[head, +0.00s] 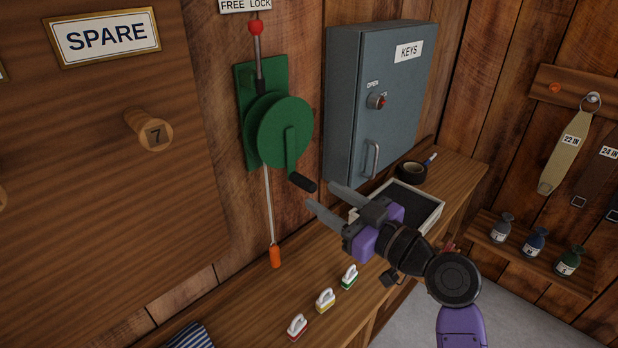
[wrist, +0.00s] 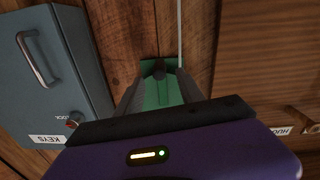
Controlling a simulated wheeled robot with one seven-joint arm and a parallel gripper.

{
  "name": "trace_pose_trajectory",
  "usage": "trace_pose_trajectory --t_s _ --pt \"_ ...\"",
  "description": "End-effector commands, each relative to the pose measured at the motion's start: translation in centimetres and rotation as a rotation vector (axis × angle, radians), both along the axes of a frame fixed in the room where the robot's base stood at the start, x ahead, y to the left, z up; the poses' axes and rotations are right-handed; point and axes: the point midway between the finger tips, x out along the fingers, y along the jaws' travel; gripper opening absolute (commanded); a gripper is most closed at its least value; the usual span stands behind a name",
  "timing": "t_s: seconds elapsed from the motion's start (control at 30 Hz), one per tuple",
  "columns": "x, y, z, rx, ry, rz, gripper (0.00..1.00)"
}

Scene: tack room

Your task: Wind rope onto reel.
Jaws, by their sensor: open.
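The green reel (head: 278,128) is mounted on the plank wall, with a green crank arm ending in a black handle (head: 302,181). A pale rope (head: 268,205) hangs from the reel to an orange end piece (head: 275,256) just above the bench. A lever with a red knob (head: 256,27) stands above the reel, under a sign reading "FREE LOCK". My gripper (head: 322,197) is open and empty, just right of and below the black handle. In the wrist view the handle (wrist: 159,68) shows between the spread fingers, apparently a little beyond the tips. The rope (wrist: 180,35) also shows there.
A grey key cabinet (head: 376,100) hangs right of the reel. Below it are a tray (head: 436,214) and a dark tape roll (head: 411,172). Several small brushes (head: 325,299) stand on the bench.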

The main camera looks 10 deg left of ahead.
Motion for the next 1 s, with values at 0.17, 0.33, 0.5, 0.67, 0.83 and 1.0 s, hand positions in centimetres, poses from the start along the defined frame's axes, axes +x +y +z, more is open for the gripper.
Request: trace_pose_trajectory --t_s 0.17,0.33,0.5,0.67,0.83,1.0 --pt "0.7 0.9 0.1 -0.013 -0.013 0.002 0.45" --pt "2.4 2.8 0.2 -0.012 -0.011 0.002 0.45" --pt "4.0 4.6 0.2 -0.012 -0.012 0.0 0.45" --pt "4.8 5.7 0.1 -0.011 -0.012 -0.001 0.45" --pt "5.1 5.9 0.0 -0.011 -0.013 -0.002 0.45" --pt "5.1 5.9 0.0 -0.011 -0.013 -0.002 0.43"
